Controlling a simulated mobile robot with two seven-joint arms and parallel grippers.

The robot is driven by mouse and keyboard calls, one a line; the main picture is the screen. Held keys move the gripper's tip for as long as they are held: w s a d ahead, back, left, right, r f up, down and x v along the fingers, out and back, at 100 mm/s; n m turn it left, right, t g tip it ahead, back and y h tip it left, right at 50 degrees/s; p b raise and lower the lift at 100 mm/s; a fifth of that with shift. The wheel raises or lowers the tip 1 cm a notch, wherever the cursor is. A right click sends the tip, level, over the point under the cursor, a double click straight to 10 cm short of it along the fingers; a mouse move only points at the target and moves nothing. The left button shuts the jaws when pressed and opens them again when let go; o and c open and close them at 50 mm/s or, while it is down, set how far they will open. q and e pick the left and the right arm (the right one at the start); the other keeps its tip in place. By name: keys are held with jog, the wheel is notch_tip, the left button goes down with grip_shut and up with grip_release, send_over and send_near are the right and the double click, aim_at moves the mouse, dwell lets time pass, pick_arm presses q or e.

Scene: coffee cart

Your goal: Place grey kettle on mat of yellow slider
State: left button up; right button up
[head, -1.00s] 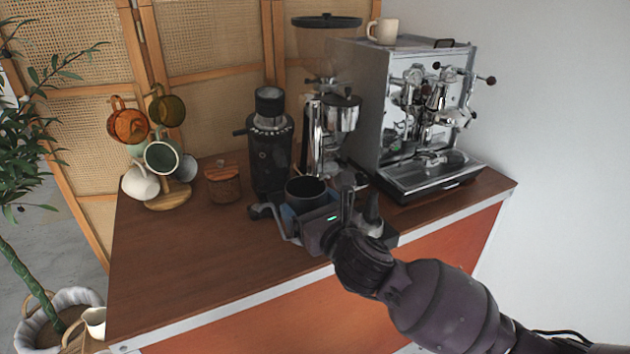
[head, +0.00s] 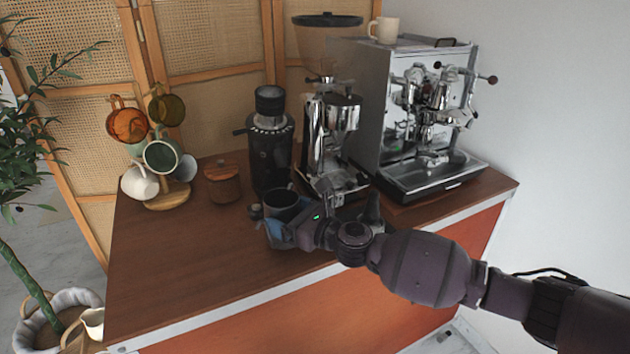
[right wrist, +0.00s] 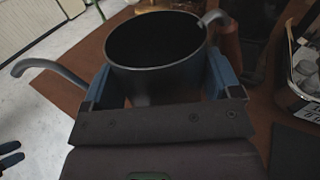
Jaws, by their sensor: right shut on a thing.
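The grey kettle (head: 284,198) is a dark, open-topped pot over the front middle of the wooden counter. In the right wrist view, the kettle (right wrist: 158,52) sits between the blue fingers of my right gripper (right wrist: 160,82), with curved grey parts sticking out on both sides. My right gripper (head: 276,230) is shut on the kettle; its wrist hides part of the counter. Whether the kettle's base touches the counter I cannot tell. I cannot make out a yellow slider. A dark flat patch (right wrist: 295,150) at lower right of the wrist view may be a mat.
A chrome grinder (head: 330,140) and espresso machine (head: 425,110) stand behind and right of the kettle. A black grinder (head: 270,150), a wooden jar (head: 222,182) and a mug tree (head: 167,200) stand left. The counter's front left (head: 180,265) is clear.

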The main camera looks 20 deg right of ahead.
jog(key=shift+a+r, duration=0.2)
jog(key=shift+a, duration=0.05)
jog(key=f+b+x, duration=0.1)
jog(key=b+x, duration=0.1)
jog(key=x, duration=0.4)
jog(key=f+b+x, duration=0.1)
jog(key=b+x, duration=0.1)
jog(key=x, duration=0.3)
jog(key=f+b+x, duration=0.2)
jog(key=x, duration=0.4)
jog(key=shift+w+a+b, duration=0.2)
jog(key=shift+a+b, duration=0.1)
jog(key=shift+a, duration=0.05)
jog(key=shift+r, duration=0.2)
jog(key=shift+f, duration=0.1)
jog(key=o, duration=0.9)
jog(key=shift+f, duration=0.1)
jog(key=shift+o, duration=0.8)
pick_arm(q)
jog(key=f, duration=0.4)
jog(key=shift+w+d+f, duration=0.25)
jog(key=shift+d+f, duration=0.05)
jog(key=shift+f, duration=0.1)
